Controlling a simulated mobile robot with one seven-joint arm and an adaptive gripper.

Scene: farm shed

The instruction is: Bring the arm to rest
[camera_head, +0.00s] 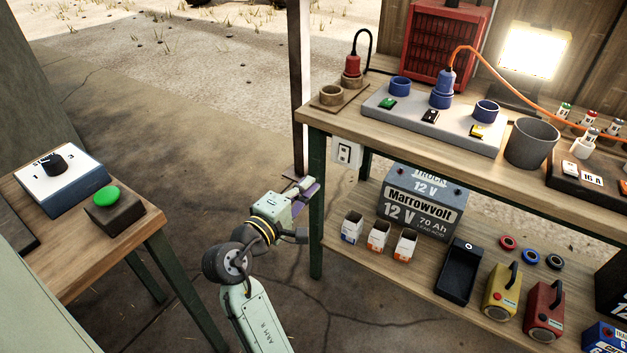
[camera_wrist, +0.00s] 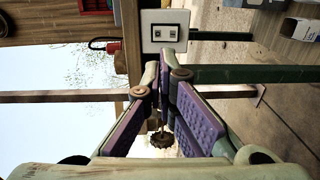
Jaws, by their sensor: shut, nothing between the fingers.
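My arm (camera_head: 262,235) reaches up from the bottom of the head view. My gripper (camera_head: 305,190) is in the gap between the left table and the workbench, beside the bench's front left leg. In the wrist view my gripper (camera_wrist: 165,85) shows its purple-padded fingers coming together at the tips, with nothing between them. It holds nothing and appears apart from the bench, though the exact gap cannot be told.
The workbench (camera_head: 330,118) carries a grey socket panel (camera_head: 410,122), a grey cup (camera_head: 532,143) and a lit lamp (camera_head: 535,52). Its lower shelf (camera_head: 345,245) holds a battery (camera_head: 420,205). A wall socket (camera_head: 346,153) hangs near my gripper. A green button (camera_head: 106,196) is on the left table.

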